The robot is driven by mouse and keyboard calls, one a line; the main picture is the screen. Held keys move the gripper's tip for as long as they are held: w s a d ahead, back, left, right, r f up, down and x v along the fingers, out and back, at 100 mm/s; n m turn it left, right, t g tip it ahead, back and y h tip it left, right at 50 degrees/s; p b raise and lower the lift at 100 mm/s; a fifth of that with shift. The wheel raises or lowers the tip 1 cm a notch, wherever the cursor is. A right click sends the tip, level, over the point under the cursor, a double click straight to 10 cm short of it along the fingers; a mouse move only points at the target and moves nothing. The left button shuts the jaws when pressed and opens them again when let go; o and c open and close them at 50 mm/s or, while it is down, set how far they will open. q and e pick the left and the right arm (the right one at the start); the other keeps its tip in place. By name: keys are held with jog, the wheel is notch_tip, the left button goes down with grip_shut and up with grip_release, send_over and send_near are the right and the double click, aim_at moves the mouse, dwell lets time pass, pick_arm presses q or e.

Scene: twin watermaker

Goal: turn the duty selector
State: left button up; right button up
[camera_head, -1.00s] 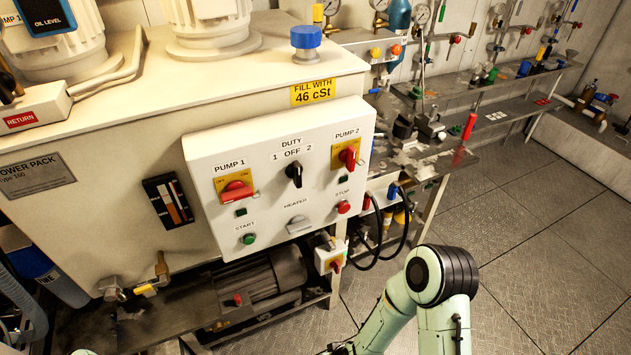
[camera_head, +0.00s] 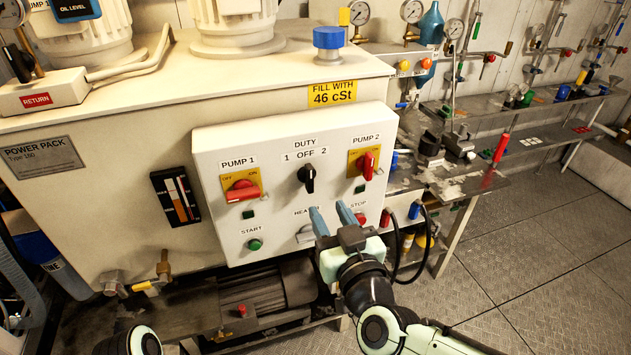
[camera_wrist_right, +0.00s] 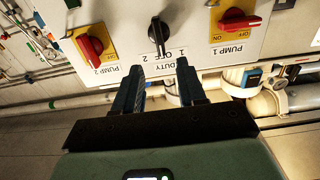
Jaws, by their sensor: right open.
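The duty selector (camera_head: 307,177) is a black knob in the upper middle of the white control panel (camera_head: 215,150), below the marks 1, OFF and 2. Its grip stands roughly upright, below OFF. In the right wrist view, where the panel is upside down, the selector (camera_wrist_right: 158,34) is beyond the fingertips and between their lines. My right gripper (camera_head: 331,211) is open and empty, its two blue fingers raised below and slightly right of the selector, apart from it. The gripper (camera_wrist_right: 159,78) also shows in the right wrist view. My left gripper is not in view.
The red pump 1 switch (camera_head: 242,190) and red pump 2 switch (camera_head: 366,165) flank the selector. The green start button (camera_head: 255,245) and partly hidden red stop button (camera_head: 360,219) are lower. A motor (camera_head: 265,290) lies below the panel. Open floor is at right.

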aim_at(311, 180)
jog(key=p+x, duration=0.1)
jog(key=x, duration=0.9)
jog(key=shift+w, duration=0.15)
grip_shut()
